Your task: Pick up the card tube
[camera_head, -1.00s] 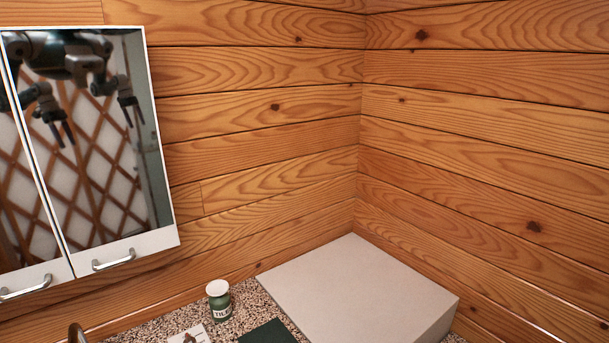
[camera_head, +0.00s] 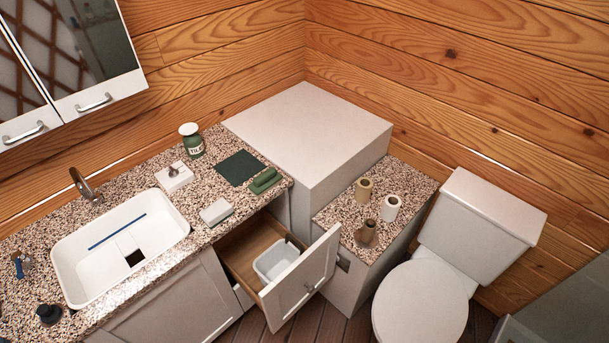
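A tan, hollow-topped card tube (camera_head: 363,190) stands upright on the low granite-topped cabinet (camera_head: 335,207), left of the toilet. A white roll (camera_head: 390,208) stands close to its right. Neither of my grippers is in view.
An open drawer (camera_head: 318,265) with a white bin (camera_head: 272,262) juts out left of the low cabinet. A large pale box (camera_head: 310,115) stands behind. The toilet (camera_head: 425,300) is at right. The counter holds a sink (camera_head: 75,255), a jar (camera_head: 191,140) and a green mat (camera_head: 238,167).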

